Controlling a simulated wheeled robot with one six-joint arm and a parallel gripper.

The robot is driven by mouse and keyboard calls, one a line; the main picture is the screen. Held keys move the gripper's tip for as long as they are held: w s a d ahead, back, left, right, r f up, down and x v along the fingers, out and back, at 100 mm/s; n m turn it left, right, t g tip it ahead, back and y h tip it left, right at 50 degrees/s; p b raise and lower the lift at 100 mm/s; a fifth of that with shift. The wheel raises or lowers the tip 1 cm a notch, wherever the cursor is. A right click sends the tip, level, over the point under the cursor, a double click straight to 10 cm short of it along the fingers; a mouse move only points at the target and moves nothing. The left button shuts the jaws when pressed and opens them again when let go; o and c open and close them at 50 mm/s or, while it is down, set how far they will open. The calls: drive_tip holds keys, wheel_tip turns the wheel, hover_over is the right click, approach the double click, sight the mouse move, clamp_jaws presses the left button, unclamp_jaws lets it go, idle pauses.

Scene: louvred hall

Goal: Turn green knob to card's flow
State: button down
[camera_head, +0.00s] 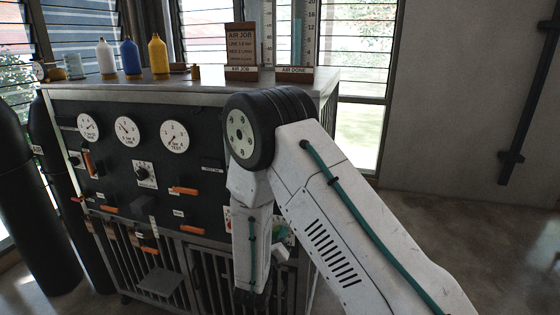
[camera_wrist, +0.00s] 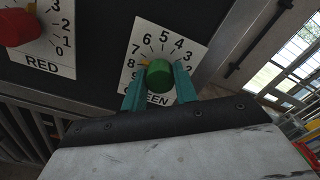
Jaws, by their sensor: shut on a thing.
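The green knob (camera_wrist: 159,75) sits on a white numbered dial plate (camera_wrist: 178,37) in the wrist view. A small yellow mark at its left side points roughly toward the 8. My gripper (camera_wrist: 160,82) has its teal fingers on either side of the knob, shut on it. The plate's lower label is partly hidden by a finger. In the head view my gripper (camera_head: 281,232) is partly hidden behind my arm, low on the panel's right. The brown job card (camera_head: 241,42) stands on the cabinet top; its small lines are too blurred to read surely.
A red knob (camera_wrist: 21,27) is left of the green one. The dark panel carries three round gauges (camera_head: 127,131) and several orange levers (camera_head: 184,191). Bottles (camera_head: 158,56) and a scaled tube (camera_head: 298,40) stand on top. Dark cylinders (camera_head: 25,200) stand at left. Floor at right is clear.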

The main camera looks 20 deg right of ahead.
drive_tip(key=c, duration=1)
unclamp_jaws()
drive_tip(key=shift+s+a, duration=0.1)
drive_tip(key=shift+v, duration=3.35)
drive_tip(key=shift+s+a, duration=0.1)
